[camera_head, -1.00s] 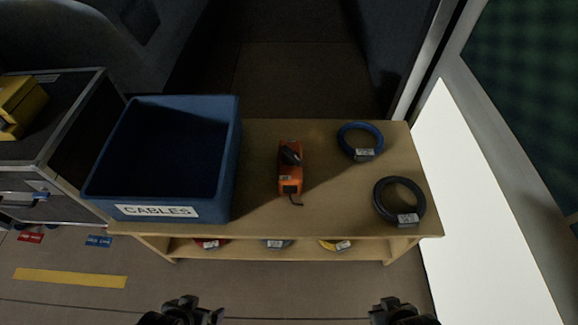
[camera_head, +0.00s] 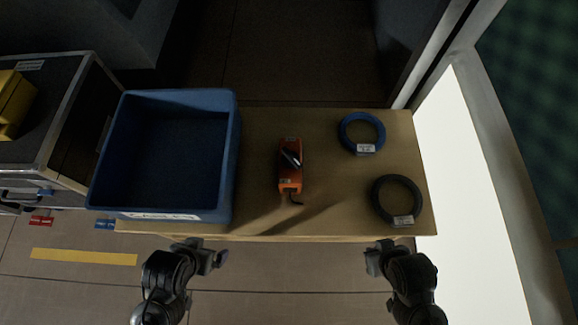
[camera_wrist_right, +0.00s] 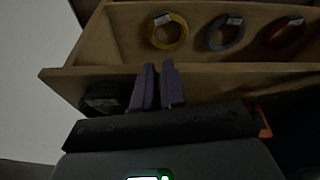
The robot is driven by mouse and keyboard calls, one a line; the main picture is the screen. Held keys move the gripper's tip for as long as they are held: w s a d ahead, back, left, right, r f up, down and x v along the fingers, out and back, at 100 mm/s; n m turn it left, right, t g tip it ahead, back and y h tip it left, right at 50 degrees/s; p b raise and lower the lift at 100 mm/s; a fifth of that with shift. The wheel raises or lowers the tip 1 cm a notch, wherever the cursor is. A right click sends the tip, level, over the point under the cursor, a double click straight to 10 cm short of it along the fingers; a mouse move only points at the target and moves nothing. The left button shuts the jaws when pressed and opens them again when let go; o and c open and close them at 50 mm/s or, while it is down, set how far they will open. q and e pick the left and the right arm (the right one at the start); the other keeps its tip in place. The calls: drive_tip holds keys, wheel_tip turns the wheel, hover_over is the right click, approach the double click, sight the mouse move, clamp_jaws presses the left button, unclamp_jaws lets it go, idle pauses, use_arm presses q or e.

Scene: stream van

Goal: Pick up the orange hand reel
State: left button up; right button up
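The orange hand reel (camera_head: 290,168) lies near the middle of the wooden bench top, with a dark crank or handle on it and a short dark tail at its near end. My left gripper (camera_head: 218,258) is just off the bench's near edge, below the blue bin; its finger gap is not clear. My right gripper (camera_head: 372,258) is off the near edge toward the right, apart from the reel. In the right wrist view its two fingers (camera_wrist_right: 158,86) are close together with nothing seen between them. An orange edge (camera_wrist_right: 263,118), probably the reel, shows behind the gripper body there.
A blue bin (camera_head: 228,160) stands on the bench left of the reel. A blue cable coil (camera_head: 379,131) and a black coil (camera_head: 375,204) lie at the right. The right wrist view shows yellow (camera_wrist_right: 181,36), grey (camera_wrist_right: 240,39) and red (camera_wrist_right: 278,42) coils on the lower shelf.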

drive_tip(key=o, duration=0.5)
drive_tip(key=shift+w+r, duration=0.2)
drive_tip(key=shift+w, duration=0.35)
drive_tip(key=shift+w+r, duration=0.15)
drive_tip(key=shift+w, duration=0.35)
drive_tip(key=shift+c, duration=0.2)
drive_tip(key=shift+o, duration=1.3)
drive_tip(key=shift+w+r, duration=0.1)
drive_tip(key=shift+w, duration=0.05)
drive_tip(key=o, duration=0.9)
drive_tip(key=shift+s, duration=0.55)
use_arm(q)
drive_tip(key=shift+w+r, duration=0.3)
drive_tip(key=shift+w, duration=0.5)
use_arm(e)
drive_tip(key=shift+w, duration=0.15)
